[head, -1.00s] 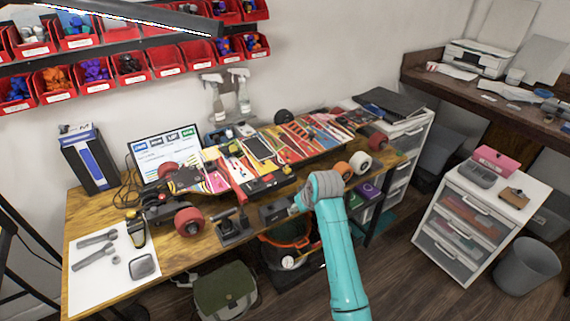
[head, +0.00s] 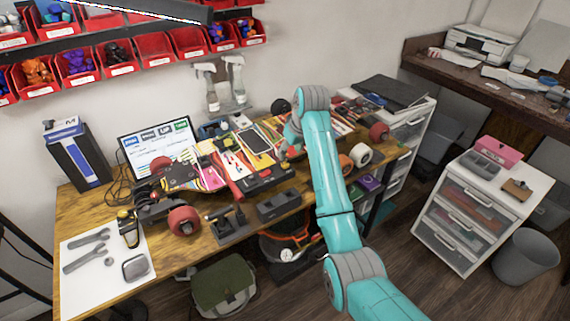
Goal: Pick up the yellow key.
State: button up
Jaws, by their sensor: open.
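I cannot pick out a yellow key for certain; at this distance the small items on the workbench (head: 90,208) blend together. My gripper (head: 283,154) is small and partly hidden at the end of my teal arm. It is open, over the middle of the bench near the colourful skateboard deck (head: 212,172) and a black phone-like slab (head: 256,141). I see nothing held in it.
A white mat (head: 85,275) with grey wrenches (head: 85,260) lies at the bench's left end. A white drawer unit (head: 468,215) stands right, with floor between.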

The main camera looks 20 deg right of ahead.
aim_at(286, 160)
jog(key=shift+s+a+x, duration=0.1)
jog(key=shift+s+x, duration=0.05)
jog(key=shift+x, duration=1.3)
jog(key=shift+s+a+x, duration=0.1)
jog(key=shift+s+x, duration=0.1)
jog(key=shift+x, duration=1.25)
jog(key=shift+f, duration=0.1)
grip_shut()
